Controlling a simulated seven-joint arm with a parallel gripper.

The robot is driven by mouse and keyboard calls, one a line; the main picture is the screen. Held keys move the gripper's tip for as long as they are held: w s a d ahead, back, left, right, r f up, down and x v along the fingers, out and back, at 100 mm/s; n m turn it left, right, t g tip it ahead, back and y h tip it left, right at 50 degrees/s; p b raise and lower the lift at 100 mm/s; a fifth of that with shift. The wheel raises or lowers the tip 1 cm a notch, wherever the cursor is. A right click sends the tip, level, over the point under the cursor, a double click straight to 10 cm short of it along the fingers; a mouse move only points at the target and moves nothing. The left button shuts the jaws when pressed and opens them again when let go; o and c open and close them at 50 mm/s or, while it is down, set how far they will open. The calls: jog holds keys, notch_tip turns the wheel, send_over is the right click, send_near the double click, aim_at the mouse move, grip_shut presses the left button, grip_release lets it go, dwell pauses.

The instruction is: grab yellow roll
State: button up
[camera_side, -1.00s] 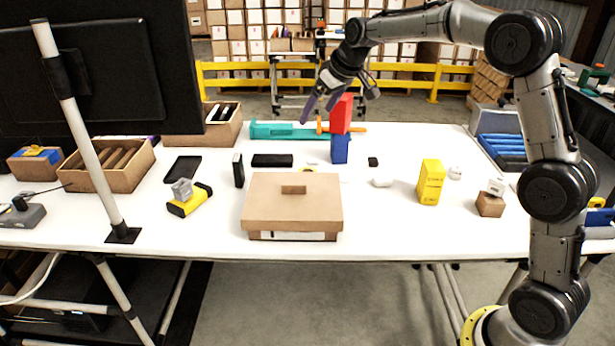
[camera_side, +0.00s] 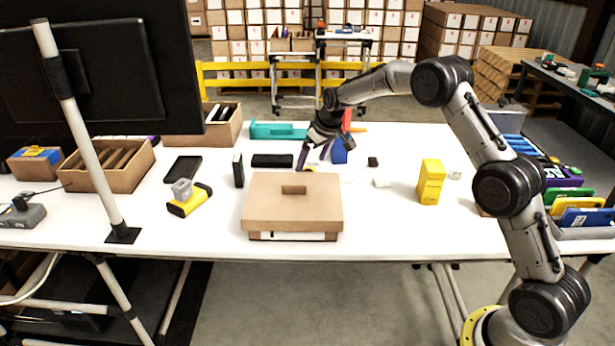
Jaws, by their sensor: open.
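The yellow roll (camera_side: 309,169) lies on the white table just behind the cardboard box (camera_side: 292,208). Only a small yellow part of it shows; the box and my gripper hide the rest. My gripper (camera_side: 312,160) is open with its purple fingers pointing down, low over the table at the roll. One finger is at the roll's left side in the picture. I cannot tell whether the fingers touch it.
A blue block (camera_side: 340,151) with a red block (camera_side: 347,118) above it stands just right of my gripper, partly hidden. A black box (camera_side: 272,160) lies to the left. A yellow carton (camera_side: 430,182) stands at the right. The front right tabletop is clear.

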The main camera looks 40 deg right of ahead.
aim_at(309, 169)
jog(key=x, duration=0.5)
jog(key=shift+d+f, duration=0.1)
jog(key=shift+d, duration=0.2)
jog(key=c, duration=1.4)
